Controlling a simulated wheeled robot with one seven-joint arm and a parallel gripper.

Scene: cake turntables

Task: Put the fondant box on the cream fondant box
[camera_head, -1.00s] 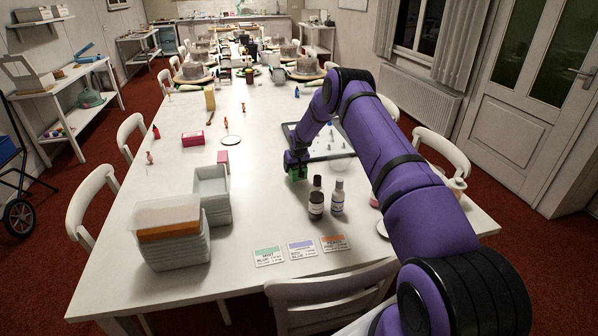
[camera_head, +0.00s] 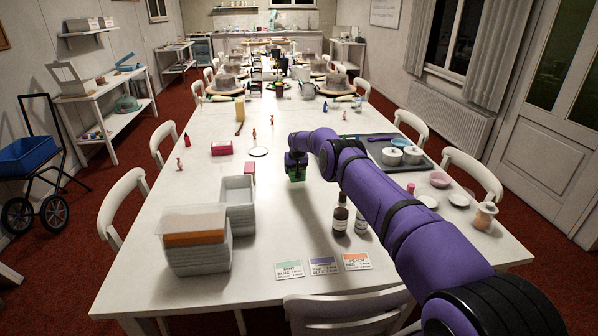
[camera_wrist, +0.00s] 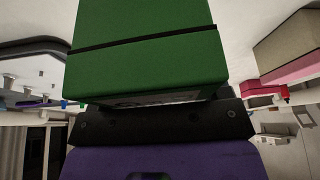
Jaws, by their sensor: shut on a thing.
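My gripper (camera_head: 296,160) is shut on a small green box (camera_head: 297,175), held above the middle of the table. In the wrist view the green box (camera_wrist: 145,50), with a dark line across it, fills the centre and hides the fingertips. A small pink box (camera_head: 249,168) stands beside the grey bins, to the left of my gripper. A larger pink-red box (camera_head: 222,148) lies farther left. In the wrist view a beige box-like thing (camera_wrist: 288,38) with a pink band shows at the right edge. I cannot tell which of these is the cream fondant box.
Stacked grey bins (camera_head: 240,205) and a tub with an orange layer (camera_head: 195,240) stand at the left front. Dark bottles (camera_head: 340,218) stand right of my gripper. A tray (camera_head: 385,146) with white pots lies behind my arm. Colour cards (camera_head: 323,266) lie in front.

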